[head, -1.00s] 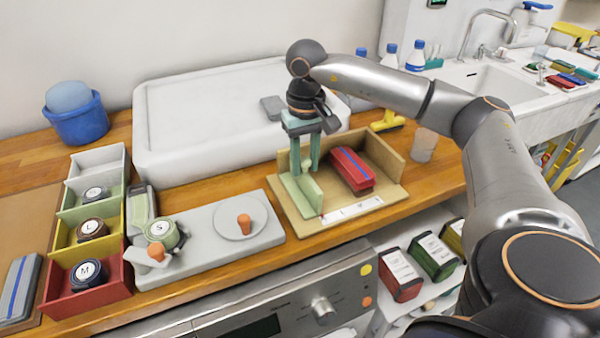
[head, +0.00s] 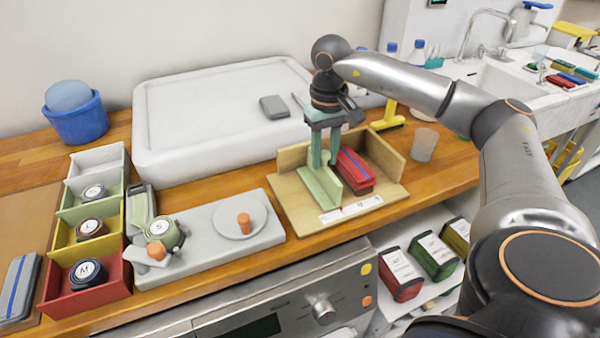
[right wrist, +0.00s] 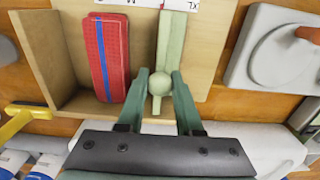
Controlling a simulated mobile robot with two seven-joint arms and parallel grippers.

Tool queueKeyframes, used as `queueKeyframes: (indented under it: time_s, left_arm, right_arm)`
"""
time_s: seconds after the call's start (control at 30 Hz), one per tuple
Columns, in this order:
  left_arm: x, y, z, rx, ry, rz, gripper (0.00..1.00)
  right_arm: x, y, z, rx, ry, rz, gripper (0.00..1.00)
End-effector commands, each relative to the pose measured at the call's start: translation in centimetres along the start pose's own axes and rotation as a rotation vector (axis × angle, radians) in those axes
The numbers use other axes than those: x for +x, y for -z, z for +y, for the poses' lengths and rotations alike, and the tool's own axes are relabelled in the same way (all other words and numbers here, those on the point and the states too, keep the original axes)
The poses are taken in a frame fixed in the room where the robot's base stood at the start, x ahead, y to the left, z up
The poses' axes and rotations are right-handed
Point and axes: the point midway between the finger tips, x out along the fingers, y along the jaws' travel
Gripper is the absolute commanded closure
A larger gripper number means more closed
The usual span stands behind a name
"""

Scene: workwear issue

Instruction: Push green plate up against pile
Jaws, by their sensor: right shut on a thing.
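The green plate (head: 322,188) stands upright on the wooden tray, left of the pile. The pile (head: 357,170) is folded red cloth with a blue stripe; it also shows in the right wrist view (right wrist: 101,58). My right gripper (head: 322,163) is shut on the round knob (right wrist: 159,83) of the green plate, one finger on each side. In the right wrist view a strip of bare wood shows between the plate (right wrist: 172,45) and the pile. In the head view the gripper and plate partly hide this gap. My left gripper is not in view.
The wooden tray (head: 291,206) has raised walls at the back and right, and a white label strip (head: 351,209) along its front. A grey board with a round plate (head: 228,222) lies to the left. A yellow tool (head: 390,122) and a clear cup (head: 423,145) stand behind right.

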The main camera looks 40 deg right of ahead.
Motion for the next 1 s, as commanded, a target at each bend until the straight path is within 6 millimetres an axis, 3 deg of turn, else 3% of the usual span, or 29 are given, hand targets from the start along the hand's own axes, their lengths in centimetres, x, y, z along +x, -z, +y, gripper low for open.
queueKeyframes:
  time_s: [1.0]
  left_arm:
    - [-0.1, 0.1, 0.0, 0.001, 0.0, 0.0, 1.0]
  right_arm:
    - [0.0, 0.0, 7.3, 0.003, -0.001, 0.001, 0.92]
